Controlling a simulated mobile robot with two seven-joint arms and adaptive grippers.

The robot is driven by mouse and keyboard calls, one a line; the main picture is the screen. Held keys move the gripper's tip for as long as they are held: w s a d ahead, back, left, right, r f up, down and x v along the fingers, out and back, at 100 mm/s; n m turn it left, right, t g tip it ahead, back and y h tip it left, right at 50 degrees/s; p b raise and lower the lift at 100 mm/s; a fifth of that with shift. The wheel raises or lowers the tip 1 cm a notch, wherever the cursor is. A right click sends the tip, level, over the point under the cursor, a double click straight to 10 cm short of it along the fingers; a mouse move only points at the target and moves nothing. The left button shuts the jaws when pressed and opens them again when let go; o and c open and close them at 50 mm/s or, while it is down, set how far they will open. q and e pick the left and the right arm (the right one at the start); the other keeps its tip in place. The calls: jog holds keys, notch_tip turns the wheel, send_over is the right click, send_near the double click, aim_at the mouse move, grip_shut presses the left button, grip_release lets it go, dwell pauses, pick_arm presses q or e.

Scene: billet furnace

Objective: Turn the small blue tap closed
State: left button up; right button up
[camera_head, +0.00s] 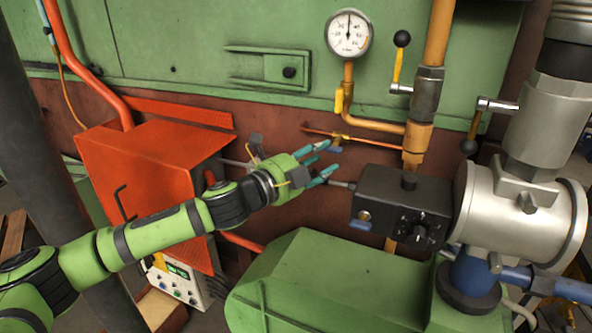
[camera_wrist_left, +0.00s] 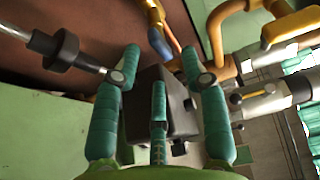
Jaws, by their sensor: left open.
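The small blue tap (camera_head: 336,149) sits under a brass fitting on the thin copper pipe, just right of my left gripper's upper fingertip in the head view. In the left wrist view the blue tap (camera_wrist_left: 160,43) shows beyond and between the fingertips. My left gripper (camera_head: 327,160) has its teal fingers spread, with nothing between them. In the left wrist view the open left gripper (camera_wrist_left: 161,62) shows a third finger low in the middle. I cannot tell whether any finger touches the tap. My right gripper is not in view.
A dark control box (camera_head: 400,205) stands right of and below my gripper, with a thin metal fitting pointing toward it. A pressure gauge (camera_head: 348,34) and orange pipes are above. An orange-red cover (camera_head: 140,170) is left, and a green housing (camera_head: 330,285) below.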

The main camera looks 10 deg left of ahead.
pick_arm(q)
jog(key=v, duration=0.9)
jog(key=shift+s, duration=0.15)
jog(key=shift+a, duration=0.1)
